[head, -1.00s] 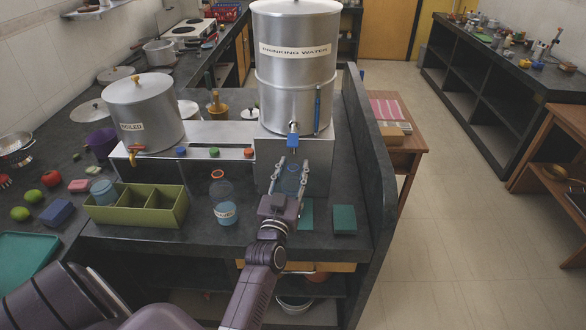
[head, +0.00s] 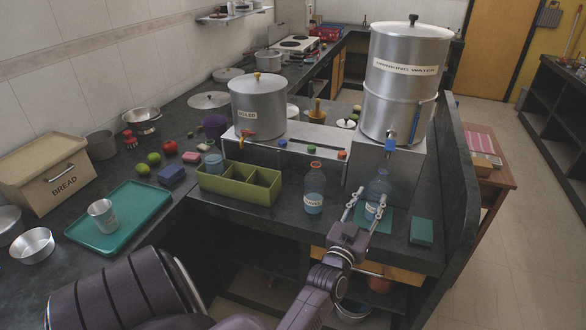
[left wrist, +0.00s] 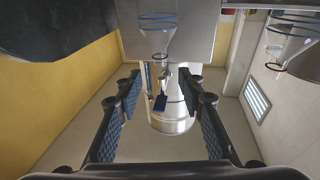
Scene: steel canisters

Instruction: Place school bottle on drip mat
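A clear bottle with a blue tint and a white label (head: 379,187) stands upright below the blue tap of the drinking water canister. A teal mat (head: 386,214) shows under and beside its base; the fingers hide part of the contact. My left gripper (head: 371,192) is in front of the bottle with its fingers spread and nothing gripped. In the left wrist view, the open fingers (left wrist: 160,95) have empty space between them, and a clear bottle with a blue ring (left wrist: 157,40) is beyond them. The label is too small to read. My right gripper is not in view.
A second labelled bottle with an orange ring (head: 314,188) stands to the left, beside the green divided box (head: 238,187). The drinking water canister (head: 402,85) is on a steel stand behind. A dark partition (head: 463,190) bounds the right side.

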